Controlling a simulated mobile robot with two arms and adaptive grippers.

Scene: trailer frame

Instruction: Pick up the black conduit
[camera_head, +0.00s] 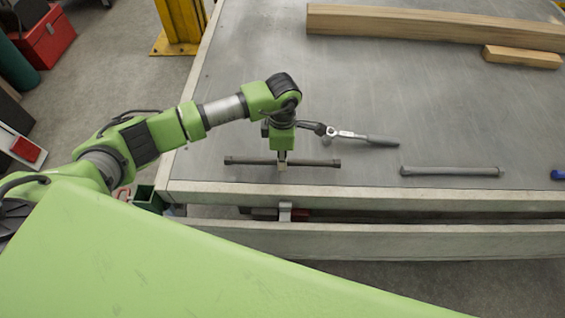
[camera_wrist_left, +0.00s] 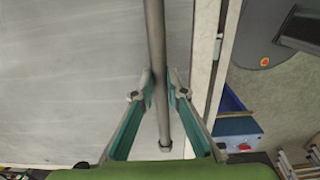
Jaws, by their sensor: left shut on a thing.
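The black conduit (camera_head: 245,161) is a dark, thin rod with thicker ends, lying left to right at the near left part of the trailer bed. My left gripper (camera_head: 282,164) points down over its middle and is shut on it. In the left wrist view the conduit (camera_wrist_left: 155,35) runs lengthwise between the two fingers of the gripper (camera_wrist_left: 158,94), with its near end past the fingertips. I cannot tell whether the conduit touches the bed or hangs just above it. My right gripper is not in view.
On the grey trailer bed (camera_head: 230,80) lie a ratchet wrench (camera_head: 368,138) just behind the gripper, a grey rod (camera_head: 450,171) to the right, a blue item (camera_head: 557,175), a long wooden beam (camera_head: 430,25) and a short block (camera_head: 522,57). The middle of the bed is clear.

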